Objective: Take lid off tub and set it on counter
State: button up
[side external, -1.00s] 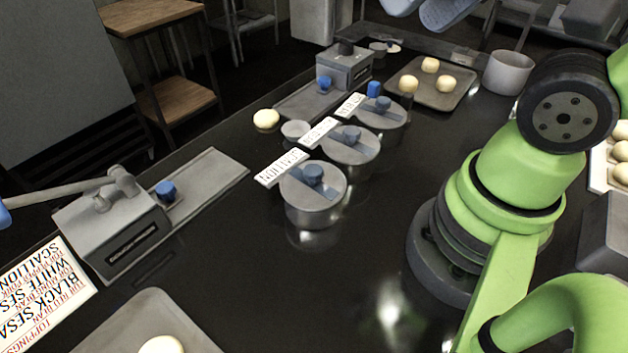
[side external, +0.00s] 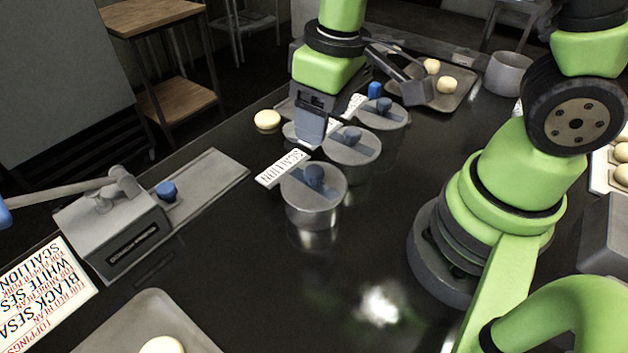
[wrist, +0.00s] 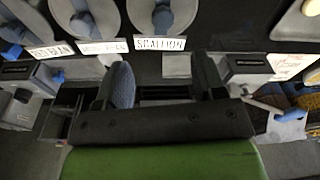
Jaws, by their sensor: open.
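Three round metal tubs with flat grey lids and blue knobs stand in a row on the dark counter (side external: 240,270). The nearest tub (side external: 312,212) has its lid (side external: 330,183) on, behind the SCALLION card (side external: 282,168). The middle lid (side external: 365,150) and the far lid (side external: 395,115) also sit on their tubs. In the wrist view the scallion lid (wrist: 180,18) and its knob (wrist: 162,18) are at the top. My gripper (side external: 364,106) is open and empty, raised above the row; a finger hides part of the middle card. Its fingers (wrist: 165,80) also show in the wrist view, apart from the lids.
A grey box-shaped press (side external: 112,225) with a long handle stands at the left. A tray with buns (side external: 448,85) and a grey pot (side external: 508,73) are at the back. The counter in front of the scallion tub is clear.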

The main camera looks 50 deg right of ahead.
aim_at(314, 170)
jog(key=shift+w+a+f, duration=0.1)
jog(key=shift+w+f, duration=0.05)
jog(key=shift+f, duration=1.6)
jog(key=shift+w+a+f, duration=0.15)
jog(key=shift+w+f, duration=0.05)
jog(key=shift+f, duration=1.5)
jog(key=shift+w+a+f, duration=0.1)
jog(key=shift+w+f, duration=0.05)
jog(key=shift+f, duration=1.6)
jog(key=c, duration=1)
jog(key=shift+r, duration=0.15)
